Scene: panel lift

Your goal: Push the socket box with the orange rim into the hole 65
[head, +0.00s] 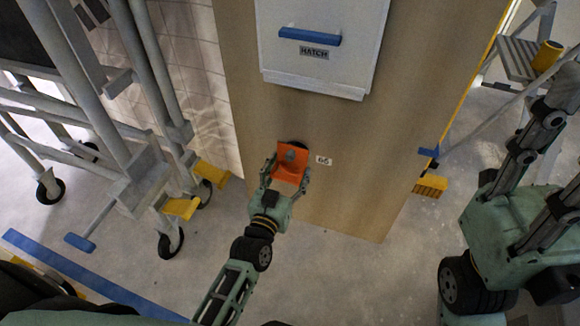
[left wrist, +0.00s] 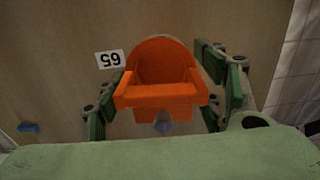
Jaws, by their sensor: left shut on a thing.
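The orange socket box (head: 291,163) is between the fingers of my left gripper (head: 287,176), which is shut on it. I cannot tell how far the box is in.
The wood panel (head: 355,205) carries a white hatch (head: 318,65) with a blue handle above. A wheeled grey frame (head: 135,180) with yellow feet stands at the left. A stepladder (head: 525,60) stands at the upper right. The floor below the panel is bare.

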